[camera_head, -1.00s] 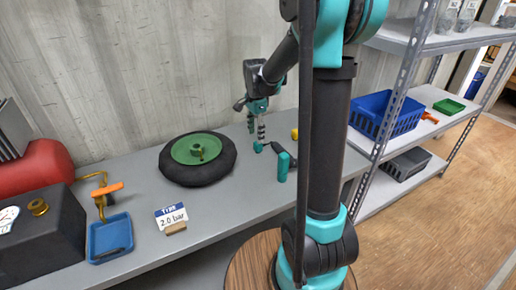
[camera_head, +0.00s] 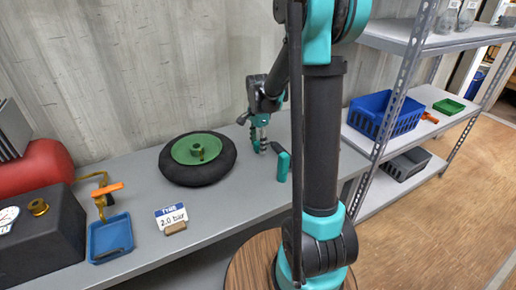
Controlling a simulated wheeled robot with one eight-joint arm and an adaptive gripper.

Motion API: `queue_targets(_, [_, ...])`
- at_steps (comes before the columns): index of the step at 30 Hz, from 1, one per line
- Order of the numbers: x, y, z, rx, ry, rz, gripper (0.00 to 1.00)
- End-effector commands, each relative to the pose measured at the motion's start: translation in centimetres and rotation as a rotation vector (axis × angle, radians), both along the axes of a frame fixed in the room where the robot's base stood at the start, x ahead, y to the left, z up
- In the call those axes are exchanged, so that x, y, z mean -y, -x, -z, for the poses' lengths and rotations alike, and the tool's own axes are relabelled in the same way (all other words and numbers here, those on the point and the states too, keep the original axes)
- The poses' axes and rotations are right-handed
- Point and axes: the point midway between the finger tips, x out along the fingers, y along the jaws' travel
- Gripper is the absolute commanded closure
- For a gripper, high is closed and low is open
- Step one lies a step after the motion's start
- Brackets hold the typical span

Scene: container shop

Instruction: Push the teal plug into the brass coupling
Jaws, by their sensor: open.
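My gripper (camera_head: 260,148) is open and points down at the bench, right of the wheel. The small teal plug that showed below it is now mostly hidden by the fingers; I cannot tell whether they touch it. A dark and teal hand tool (camera_head: 282,165) lies or stands just right of the gripper; its dark part reaches close to the fingertips. A brass ring-shaped fitting, which looks like the brass coupling (camera_head: 38,207), sits on top of the dark box at the far left, well away from my gripper.
The black tyre with green hub (camera_head: 197,155) lies left of the gripper. Farther left are an orange-handled brass pipe (camera_head: 103,194), a blue tray (camera_head: 110,238) and a 2.0 bar sign (camera_head: 171,216). A shelf with a blue crate (camera_head: 384,113) stands right. The front middle of the bench is clear.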

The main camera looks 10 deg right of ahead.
Motion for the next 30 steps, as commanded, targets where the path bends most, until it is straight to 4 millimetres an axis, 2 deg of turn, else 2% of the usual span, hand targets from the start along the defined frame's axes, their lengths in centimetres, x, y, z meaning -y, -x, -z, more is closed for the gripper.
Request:
queue_targets(2, [0.0,0.0,0.0,0.000,0.000,0.000,0.50])
queue_targets(13, [0.0,0.0,0.0,0.000,0.000,0.000,0.96])
queue_targets(23, [0.0,0.0,-0.3,0.000,0.000,0.000,0.97])
queue_targets(26, [0.0,0.0,-0.9,0.000,0.000,0.000,0.97])
queue_targets(30, [0.0,0.1,-2.7,0.000,0.000,0.000,0.97])
